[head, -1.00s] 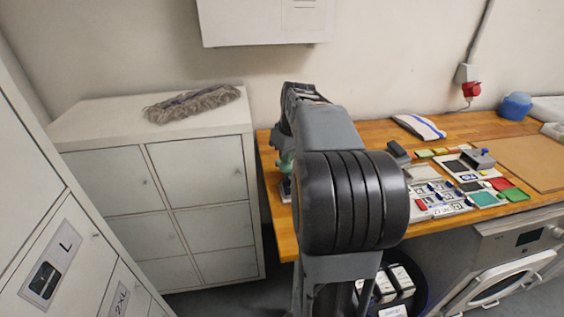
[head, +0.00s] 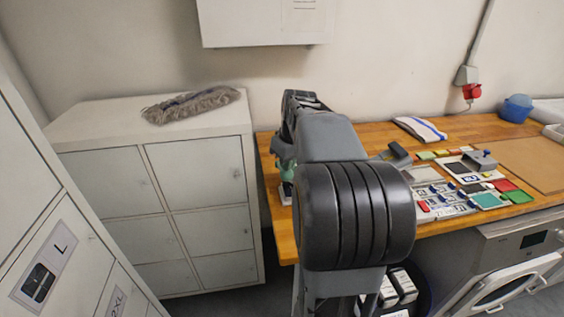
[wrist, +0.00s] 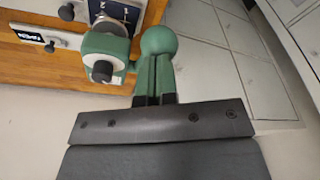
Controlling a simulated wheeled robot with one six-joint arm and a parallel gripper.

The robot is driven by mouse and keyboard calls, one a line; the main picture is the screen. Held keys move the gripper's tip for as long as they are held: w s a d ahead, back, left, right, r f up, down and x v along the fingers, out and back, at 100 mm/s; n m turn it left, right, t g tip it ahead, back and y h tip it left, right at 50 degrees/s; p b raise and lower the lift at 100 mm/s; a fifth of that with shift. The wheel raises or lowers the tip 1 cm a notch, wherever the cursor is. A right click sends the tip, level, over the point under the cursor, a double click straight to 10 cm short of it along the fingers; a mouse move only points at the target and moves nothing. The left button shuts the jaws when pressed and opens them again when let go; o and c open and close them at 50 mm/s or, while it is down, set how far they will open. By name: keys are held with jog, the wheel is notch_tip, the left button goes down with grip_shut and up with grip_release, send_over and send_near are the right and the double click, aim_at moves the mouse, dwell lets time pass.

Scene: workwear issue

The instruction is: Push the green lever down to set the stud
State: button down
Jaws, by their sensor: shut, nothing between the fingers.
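The green stud press (wrist: 107,52), with a pale round face and dark knob, stands near the bench edge in the wrist view. A green ball (wrist: 158,41), which looks like the lever's knob, is right beside it. My gripper (wrist: 155,62) is shut and empty, its narrow fingers pointing at the ball and overlapping its lower side in the picture. I cannot tell whether they touch. The lever's shaft is not clearly seen. In the head view, my arm hides most of the press; only a bit of green (head: 287,170) shows at the bench's left end.
The wooden bench (head: 375,135) holds a tray of small parts (head: 440,202), coloured pads and a folded cloth (head: 420,128). A grey locker cabinet (head: 208,165) with a mop head (head: 193,103) on top stands left of the bench. A dark bin (head: 420,285) is below.

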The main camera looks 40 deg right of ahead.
aim_at(289, 174)
jog(key=shift+s+f+b, duration=0.1)
jog(key=shift+f+b, duration=0.25)
jog(key=shift+f, duration=0.05)
jog(key=shift+s+a+f+b, duration=0.1)
jog(key=shift+s+f+b, duration=0.1)
jog(key=shift+f+b, duration=0.5)
jog(key=shift+s+f+b, duration=0.1)
jog(key=shift+f+b, duration=0.3)
jog(key=shift+f, duration=0.15)
jog(key=shift+s+a+f+b, duration=0.1)
jog(key=shift+a+f+b, duration=0.05)
jog(key=shift+f+b, duration=0.5)
jog(key=shift+f, duration=0.1)
dwell(0.4)
jog(key=w+p+v, duration=0.2)
jog(key=p+v, duration=0.9)
jog(key=v, duration=0.2)
jog(key=shift+w+r, duration=0.25)
jog(key=shift+w, duration=0.15)
dwell(0.3)
dwell(0.5)
